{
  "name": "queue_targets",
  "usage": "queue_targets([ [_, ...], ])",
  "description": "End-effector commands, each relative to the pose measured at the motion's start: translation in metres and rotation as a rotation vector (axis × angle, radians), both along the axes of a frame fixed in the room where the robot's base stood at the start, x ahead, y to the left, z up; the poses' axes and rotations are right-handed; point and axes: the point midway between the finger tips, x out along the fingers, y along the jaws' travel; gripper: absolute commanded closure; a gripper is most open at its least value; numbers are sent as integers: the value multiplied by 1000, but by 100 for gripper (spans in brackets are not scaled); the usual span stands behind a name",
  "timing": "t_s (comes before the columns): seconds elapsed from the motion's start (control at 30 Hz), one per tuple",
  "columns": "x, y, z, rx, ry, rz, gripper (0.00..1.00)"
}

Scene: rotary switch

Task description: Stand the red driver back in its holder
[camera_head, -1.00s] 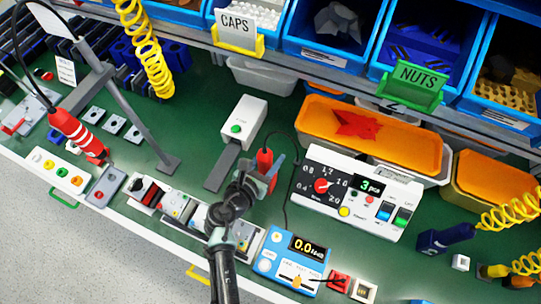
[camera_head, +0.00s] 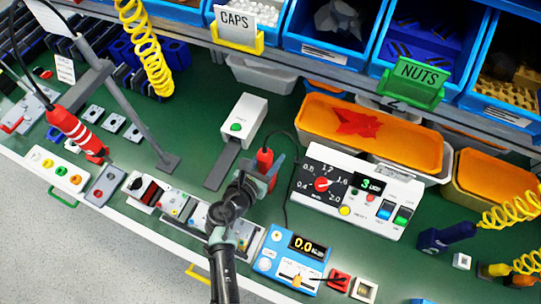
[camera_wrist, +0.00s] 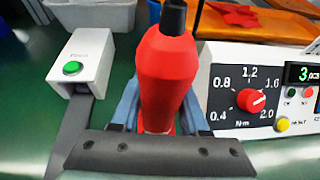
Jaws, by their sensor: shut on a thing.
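The red driver (camera_wrist: 166,75) stands roughly upright between the fingers of my gripper (camera_wrist: 160,108) in the wrist view, with a black cable end at its top. In the head view the driver (camera_head: 265,160) shows as a small red body just beyond my gripper (camera_head: 262,182), with a dark cable running from it. My gripper is shut on it. The driver's lower end is mostly hidden by the gripper, and I cannot tell whether it sits in a holder; no holder shows clearly.
A white box with a green button (camera_head: 236,120) stands left of the driver. A white dial box (camera_head: 355,190) stands close on the right. A blue display unit (camera_head: 295,258) lies in front. A red striped tool (camera_head: 75,132) hangs at the left.

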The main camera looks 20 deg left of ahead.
Motion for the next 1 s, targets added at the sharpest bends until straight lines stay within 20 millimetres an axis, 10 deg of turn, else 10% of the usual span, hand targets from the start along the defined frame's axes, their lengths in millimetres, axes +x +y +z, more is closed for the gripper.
queue_targets([
  [0.07, 0, 0, 0, 1, -1, 1, 100],
  [0.1, 0, 0, 0, 1, -1, 1, 63],
  [0.17, 0, 0, 0, 0, 0, 1, 74],
  [0.2, 0, 0, 0, 0, 0, 1, 54],
  [0.4, 0, 0, -1, 1, 1, 1, 20],
  [1.0, -39, 5, 14, 0, 3, 4, 20],
])
